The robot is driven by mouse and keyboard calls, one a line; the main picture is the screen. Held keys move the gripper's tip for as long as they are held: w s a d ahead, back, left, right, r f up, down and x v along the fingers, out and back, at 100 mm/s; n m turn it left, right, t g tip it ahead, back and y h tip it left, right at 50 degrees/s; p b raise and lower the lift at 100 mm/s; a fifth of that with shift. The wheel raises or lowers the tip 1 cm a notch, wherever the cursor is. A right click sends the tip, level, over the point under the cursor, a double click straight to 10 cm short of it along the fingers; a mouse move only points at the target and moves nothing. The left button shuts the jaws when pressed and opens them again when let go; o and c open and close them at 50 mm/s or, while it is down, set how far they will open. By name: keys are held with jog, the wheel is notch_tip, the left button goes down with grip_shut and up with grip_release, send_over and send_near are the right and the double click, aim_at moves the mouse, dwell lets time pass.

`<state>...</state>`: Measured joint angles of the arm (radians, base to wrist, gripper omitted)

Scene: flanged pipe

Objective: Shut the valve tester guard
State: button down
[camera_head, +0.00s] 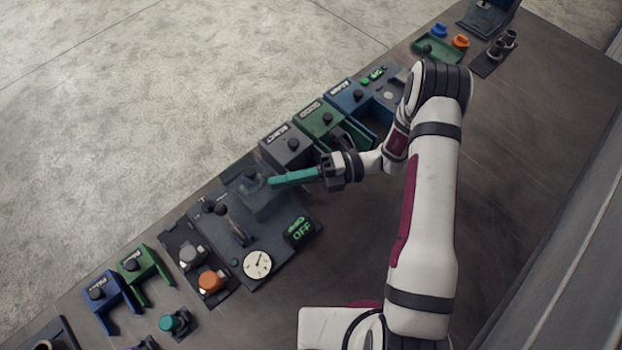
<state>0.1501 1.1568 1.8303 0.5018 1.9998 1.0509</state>
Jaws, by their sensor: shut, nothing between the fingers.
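The valve tester (228,238) is a dark grey unit on the bench, left of my arm. It has a white dial gauge (257,264), an upright lever (238,232) and a display (299,231) with green text reading OFF. A dark, box-like part with a see-through look, seemingly the guard (268,204), sits at its upper side. I cannot tell clearly whether it is open or shut. My gripper (271,182) has long teal fingers pressed together, empty. Its tips are at or just above the upper edge of that box; contact cannot be told.
Grey (288,145), green (322,120) and blue (352,98) labelled bins stand just beyond my gripper. Orange (211,281) and grey (191,257) valves stand left of the tester. Blue (106,295) and green (143,268) brackets lie farther left. The bench right of my arm is clear.

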jog(key=s+v, duration=0.1)
jog(key=v, duration=1)
jog(key=m+t, duration=0.6)
jog(key=t, duration=0.3)
send_near(252, 167)
jog(key=a, duration=0.4)
jog(key=s+a, duration=0.1)
jog(key=a, duration=0.1)
jog(key=shift+s+a+f, duration=0.1)
jog(key=shift+f, duration=0.15)
jog(key=shift+a, duration=0.1)
jog(key=w+a, duration=0.3)
jog(key=shift+w, duration=0.1)
jog(key=shift+w+a, duration=0.15)
jog(key=shift+w, duration=0.1)
jog(key=shift+r, duration=0.1)
